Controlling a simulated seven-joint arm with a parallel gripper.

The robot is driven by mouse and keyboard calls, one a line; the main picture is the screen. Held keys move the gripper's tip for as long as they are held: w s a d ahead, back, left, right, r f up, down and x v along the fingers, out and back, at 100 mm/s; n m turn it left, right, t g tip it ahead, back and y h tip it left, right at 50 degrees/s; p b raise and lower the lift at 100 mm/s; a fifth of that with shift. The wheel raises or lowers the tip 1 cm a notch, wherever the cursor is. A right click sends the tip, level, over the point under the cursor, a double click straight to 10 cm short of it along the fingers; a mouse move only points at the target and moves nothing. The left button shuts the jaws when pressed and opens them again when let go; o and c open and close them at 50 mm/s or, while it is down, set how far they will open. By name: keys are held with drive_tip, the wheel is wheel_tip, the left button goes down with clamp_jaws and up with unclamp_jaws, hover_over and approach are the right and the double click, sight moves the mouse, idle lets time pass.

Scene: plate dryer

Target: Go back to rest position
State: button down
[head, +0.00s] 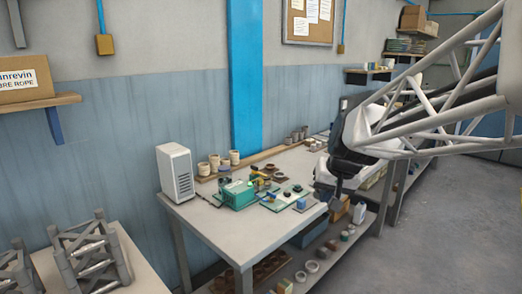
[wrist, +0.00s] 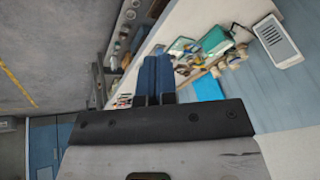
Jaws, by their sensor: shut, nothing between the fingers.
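My gripper (head: 335,203) hangs in the air by the front right side of the workbench (head: 235,230), at the end of my arm coming from the upper right. In the wrist view its two blue fingers (wrist: 156,60) lie side by side, shut with nothing between them. It is apart from the things on the bench. A teal box (head: 237,196) and a green board (head: 283,197) with small dark parts on it lie on the bench, left of my gripper. A white vented unit (head: 175,172) stands at the bench's left end; it also shows in the wrist view (wrist: 278,40).
Several pale cups (head: 215,163) stand at the bench's back edge by the wall. A lower shelf (head: 305,275) holds small containers. Two grey racks (head: 92,255) stand on a side table at lower left. The floor (head: 440,230) at right is clear.

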drive_tip(key=s+d+f+g+h, duration=0.1)
drive_tip(key=s+f, duration=0.2)
drive_tip(key=s, duration=1)
drive_tip(key=s+d+f+h, duration=0.1)
drive_tip(key=s+f, duration=0.2)
drive_tip(key=s, duration=1)
drive_tip(key=shift+s+d+f+n+g, duration=0.2)
drive_tip(key=shift+s+f+n+g, duration=0.15)
drive_tip(key=shift+f+n+g, duration=0.05)
idle(3.1)
